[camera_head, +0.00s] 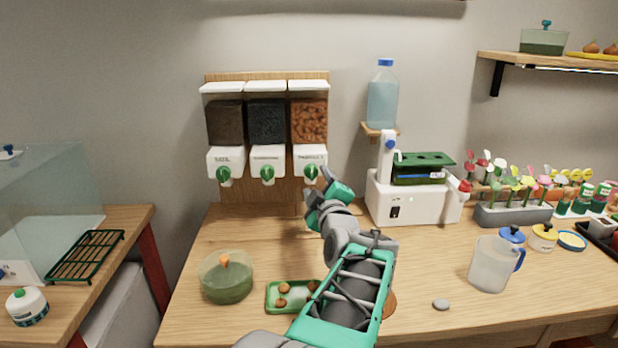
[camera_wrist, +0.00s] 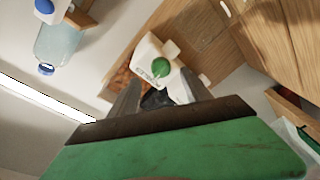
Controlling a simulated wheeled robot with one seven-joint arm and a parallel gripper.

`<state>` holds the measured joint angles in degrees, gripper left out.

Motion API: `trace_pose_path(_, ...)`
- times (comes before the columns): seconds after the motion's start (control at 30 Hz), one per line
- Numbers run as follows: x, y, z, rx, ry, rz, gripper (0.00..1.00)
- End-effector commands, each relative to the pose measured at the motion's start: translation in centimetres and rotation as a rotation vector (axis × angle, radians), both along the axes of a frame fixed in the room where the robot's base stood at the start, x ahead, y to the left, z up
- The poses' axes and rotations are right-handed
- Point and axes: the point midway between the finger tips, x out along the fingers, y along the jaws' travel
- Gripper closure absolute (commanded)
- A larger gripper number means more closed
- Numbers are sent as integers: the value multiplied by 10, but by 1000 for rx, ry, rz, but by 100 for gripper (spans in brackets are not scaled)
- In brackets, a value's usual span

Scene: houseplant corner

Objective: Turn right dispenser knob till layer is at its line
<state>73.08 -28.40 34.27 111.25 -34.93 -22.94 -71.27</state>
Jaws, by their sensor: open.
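The right dispenser (camera_head: 309,118) hangs at the right end of a wall rack and holds orange-brown chunks. Its green knob (camera_head: 311,172) is on the front of its white lower housing. In the wrist view, the knob (camera_wrist: 161,67) and white housing (camera_wrist: 147,55) show beyond the fingertips. My gripper (camera_head: 322,177) is just in front of and to the right of the knob in the head view. I cannot make out the level line. I cannot tell whether a finger touches the knob.
Two more dispensers (camera_head: 225,122) (camera_head: 266,122) with dark contents hang left of it. A water bottle (camera_head: 382,105) stands on a small shelf to the right, above a white machine (camera_head: 412,203). A lidded green bowl (camera_head: 227,278) and a green tray (camera_head: 284,308) are on the table below.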

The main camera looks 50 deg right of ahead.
Motion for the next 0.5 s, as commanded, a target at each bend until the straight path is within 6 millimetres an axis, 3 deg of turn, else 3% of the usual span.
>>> trace_pose_path(0.2, 32, -26, 0, 5, 1, 4, 43)
trace_pose_path(0.5, 40, -34, 0, 3, 0, 1, 43)
